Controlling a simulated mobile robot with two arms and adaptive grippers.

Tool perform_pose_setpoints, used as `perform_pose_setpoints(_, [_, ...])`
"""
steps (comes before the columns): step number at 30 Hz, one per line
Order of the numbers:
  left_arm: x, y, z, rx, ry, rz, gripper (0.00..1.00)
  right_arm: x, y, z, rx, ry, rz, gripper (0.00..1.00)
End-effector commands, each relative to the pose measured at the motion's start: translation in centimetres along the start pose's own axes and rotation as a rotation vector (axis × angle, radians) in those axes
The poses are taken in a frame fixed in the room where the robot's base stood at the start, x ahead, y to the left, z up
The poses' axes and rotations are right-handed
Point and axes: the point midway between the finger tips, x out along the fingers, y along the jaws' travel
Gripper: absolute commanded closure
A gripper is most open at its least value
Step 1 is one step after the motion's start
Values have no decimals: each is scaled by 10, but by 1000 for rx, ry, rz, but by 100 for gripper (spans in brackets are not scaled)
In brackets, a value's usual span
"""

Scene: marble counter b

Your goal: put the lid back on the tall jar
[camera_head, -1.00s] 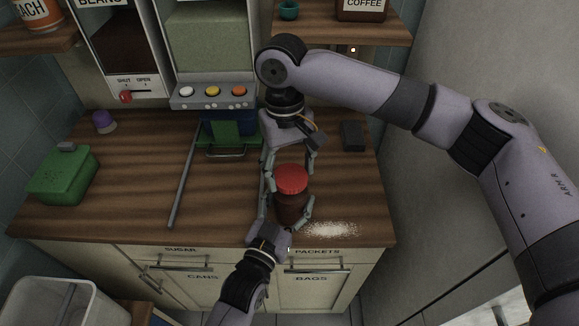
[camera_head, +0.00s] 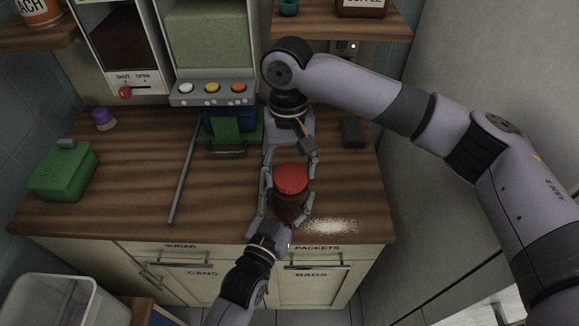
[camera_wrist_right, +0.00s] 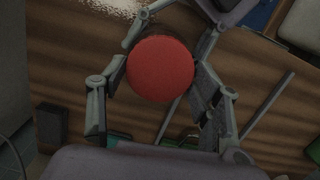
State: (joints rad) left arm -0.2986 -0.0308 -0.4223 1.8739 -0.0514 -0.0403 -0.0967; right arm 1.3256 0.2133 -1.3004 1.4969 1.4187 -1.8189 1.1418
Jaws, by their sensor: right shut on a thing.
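The tall jar (camera_head: 289,208) is dark reddish brown and stands upright near the counter's front edge. The red round lid (camera_head: 291,179) is at the jar's top; from above I cannot tell whether a gap is left under it. My right gripper (camera_head: 291,169) reaches in from behind, shut on the lid with a finger on each side. In the right wrist view the lid (camera_wrist_right: 160,68) sits between its fingers and hides the jar. My left gripper (camera_head: 289,210) comes from the front, its fingers closed around the jar's body.
White powder (camera_head: 330,227) lies spilled right of the jar. A grey rod (camera_head: 183,178) lies to the left, with a green box (camera_head: 63,173) and a purple-topped container (camera_head: 103,118) beyond. A dark block (camera_head: 352,132) is at the back right. A dispenser (camera_head: 212,92) with coloured buttons stands behind.

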Motion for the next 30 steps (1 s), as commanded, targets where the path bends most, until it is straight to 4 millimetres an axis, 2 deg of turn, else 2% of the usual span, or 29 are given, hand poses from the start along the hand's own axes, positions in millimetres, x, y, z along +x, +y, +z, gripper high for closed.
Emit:
perform_pose_setpoints(8, [0, 0, 0, 0, -2, 0, 100, -1, 0, 0, 11, 1, -2, 53])
perform_pose_setpoints(9, [0, 0, 0, 0, -2, 0, 100, -1, 0, 0, 11, 1, -2, 38])
perform_pose_setpoints(17, [0, 0, 1, 0, -2, 0, 100, -1, 0, 0, 10, 1, -1, 21])
perform_pose_setpoints(26, [0, 0, 1, 0, -2, 0, 100, -1, 0, 0, 9, 0, -1, 21])
perform_pose_setpoints(30, [0, 0, 1, 0, -2, 0, 100, -9, 0, 1, 9, 1, -2, 21])
